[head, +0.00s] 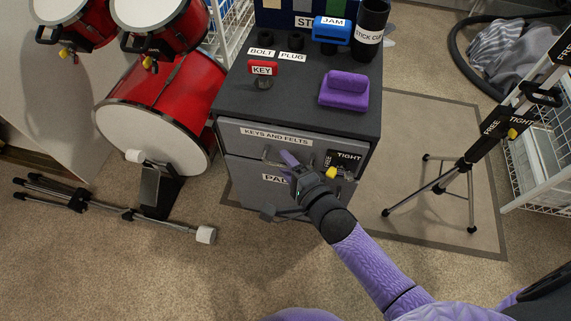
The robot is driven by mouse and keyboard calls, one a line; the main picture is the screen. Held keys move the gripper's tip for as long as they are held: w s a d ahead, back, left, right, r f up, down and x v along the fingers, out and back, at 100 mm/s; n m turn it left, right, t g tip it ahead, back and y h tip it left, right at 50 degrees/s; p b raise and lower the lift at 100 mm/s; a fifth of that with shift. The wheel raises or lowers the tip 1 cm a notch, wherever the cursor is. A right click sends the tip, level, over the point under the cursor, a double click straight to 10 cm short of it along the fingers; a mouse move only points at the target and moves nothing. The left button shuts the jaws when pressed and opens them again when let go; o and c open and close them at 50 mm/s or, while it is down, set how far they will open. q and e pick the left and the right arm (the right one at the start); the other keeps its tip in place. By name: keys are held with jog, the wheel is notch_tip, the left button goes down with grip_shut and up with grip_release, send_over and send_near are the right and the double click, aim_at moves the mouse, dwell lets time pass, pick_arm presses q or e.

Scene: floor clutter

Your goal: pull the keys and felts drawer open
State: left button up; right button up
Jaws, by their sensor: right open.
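The keys and felts drawer (234,135) is the labelled top drawer of the grey cabinet (232,100). It looks shut, flush with the cabinet front. Its handle (271,157) is partly hidden by my gripper. My right gripper (288,162) reaches in from the lower right, open, with its purple fingers at or just in front of the handle. I cannot tell whether they touch it. A black plate marked FREE and TIGHT (345,157) with a yellow knob (331,172) is at the drawer's right side. My left gripper is not in view.
The pads drawer (243,178) is below. Red drums (180,100) stand left, a tripod stand (450,177) right.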

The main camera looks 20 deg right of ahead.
jog(key=shift+w, duration=0.1)
grip_shut()
dwell(1.4)
